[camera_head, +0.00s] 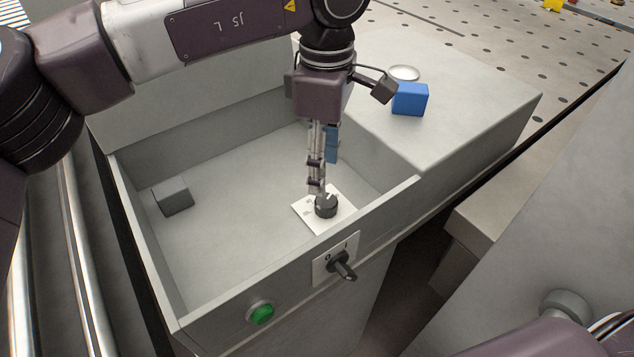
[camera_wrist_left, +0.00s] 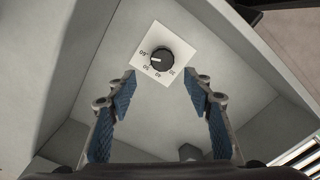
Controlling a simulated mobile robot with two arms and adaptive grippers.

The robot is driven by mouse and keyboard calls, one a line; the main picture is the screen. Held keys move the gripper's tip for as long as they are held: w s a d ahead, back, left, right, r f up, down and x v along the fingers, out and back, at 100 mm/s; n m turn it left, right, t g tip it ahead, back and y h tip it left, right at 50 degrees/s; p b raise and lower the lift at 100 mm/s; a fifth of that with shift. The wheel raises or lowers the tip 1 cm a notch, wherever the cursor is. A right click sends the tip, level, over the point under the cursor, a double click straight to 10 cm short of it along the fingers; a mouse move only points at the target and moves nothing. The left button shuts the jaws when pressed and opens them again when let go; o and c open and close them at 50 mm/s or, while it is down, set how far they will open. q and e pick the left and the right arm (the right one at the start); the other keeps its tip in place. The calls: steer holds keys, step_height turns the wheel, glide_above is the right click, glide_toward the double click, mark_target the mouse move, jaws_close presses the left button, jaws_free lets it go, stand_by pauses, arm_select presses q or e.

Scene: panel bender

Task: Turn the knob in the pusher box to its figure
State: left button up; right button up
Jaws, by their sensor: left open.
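The knob (camera_head: 326,206) is black and round, on a white square plate (camera_head: 309,207) on the floor of the grey pusher box (camera_head: 232,205). In the left wrist view the knob (camera_wrist_left: 161,60) has a white pointer mark aimed left, near a figure that looks like 60. Other figures, which look like 50, 40 and 30, run round the plate's lower side. My left gripper (camera_head: 319,190) points down just above the knob. In the left wrist view its blue-padded fingers (camera_wrist_left: 164,88) are apart with nothing between them, and the knob shows beyond the tips. My right gripper is out of view.
A green button (camera_head: 260,313) and a black switch handle (camera_head: 342,265) on a white plate are on the box's front wall. A small grey block (camera_head: 173,196) sits inside at the left. A blue block (camera_head: 410,99) and a pale round dish (camera_head: 404,73) stand on the ledge behind.

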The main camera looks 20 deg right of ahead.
mark_target(324, 200)
arm_select(q)
steer(key=f, duration=0.2)
steer(key=f+p, duration=0.1)
steer(key=f, duration=0.3)
steer(key=shift+s+f+p, duration=0.25)
steer(key=shift+f+p, duration=0.05)
steer(key=shift+p, duration=0.05)
steer(key=shift+f, duration=0.3)
steer(key=c, duration=1.2)
steer(key=shift+o, duration=0.2)
steer(key=shift+f+n+b, duration=0.15)
steer(key=shift+n+b, duration=0.55)
steer(key=shift+b, duration=0.25)
steer(key=n+b, duration=0.3)
steer(key=shift+s+r+n+b, duration=0.1)
steer(key=shift+r+n+b, duration=0.1)
steer(key=shift+n+b, duration=1.8)
steer(key=shift+n, duration=0.3)
